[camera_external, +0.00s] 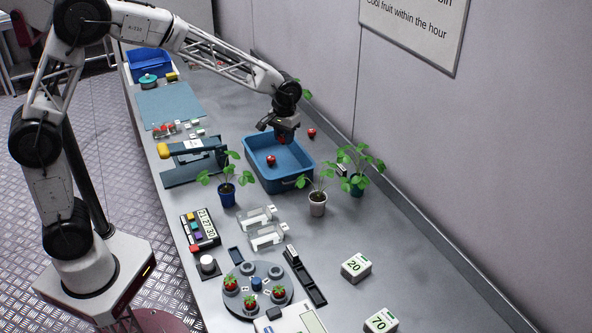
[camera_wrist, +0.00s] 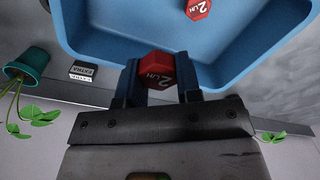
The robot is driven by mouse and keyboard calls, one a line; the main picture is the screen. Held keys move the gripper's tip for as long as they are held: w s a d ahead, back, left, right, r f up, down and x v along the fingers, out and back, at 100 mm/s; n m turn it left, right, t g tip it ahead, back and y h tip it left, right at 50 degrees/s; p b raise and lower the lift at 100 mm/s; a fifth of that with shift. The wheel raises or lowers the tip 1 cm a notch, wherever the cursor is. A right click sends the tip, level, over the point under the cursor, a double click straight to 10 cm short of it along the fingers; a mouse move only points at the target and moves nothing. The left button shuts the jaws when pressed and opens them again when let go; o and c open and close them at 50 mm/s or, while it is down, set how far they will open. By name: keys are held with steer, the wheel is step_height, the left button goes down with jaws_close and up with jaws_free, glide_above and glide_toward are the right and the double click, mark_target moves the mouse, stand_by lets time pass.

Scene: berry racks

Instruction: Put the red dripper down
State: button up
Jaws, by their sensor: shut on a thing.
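A red hexagonal dripper (camera_wrist: 157,68) marked "2 L/H" sits between the fingers of my gripper (camera_wrist: 160,84) in the wrist view. My gripper (camera_external: 283,138) is shut on it, over the far part of the blue tub (camera_external: 292,184) in the external view. A second red dripper (camera_wrist: 198,8), also marked "2 L/H", lies in the tub (camera_wrist: 88,42); it also shows in the external view (camera_external: 271,160). A third red piece (camera_external: 312,132) lies on the bench outside the tub, near the wall. The held dripper's height above the tub floor is hard to tell.
Potted plants stand by the tub: blue pot (camera_external: 227,194), white pot (camera_external: 317,204), green pot (camera_external: 357,186). A small label block (camera_wrist: 83,75) lies beside the tub. A teal stand (camera_external: 185,172) is left of it. The tub floor has free room.

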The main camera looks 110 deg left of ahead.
steer(key=shift+f, duration=0.35)
steer(key=shift+f, duration=0.1)
glide_above(285, 168)
steer(key=shift+d+f, duration=0.1)
steer(key=shift+f, duration=2.9)
steer(key=shift+f, duration=1.9)
steer(key=shift+f, duration=0.15)
steer(key=o, duration=0.6)
steer(key=shift+r, duration=0.2)
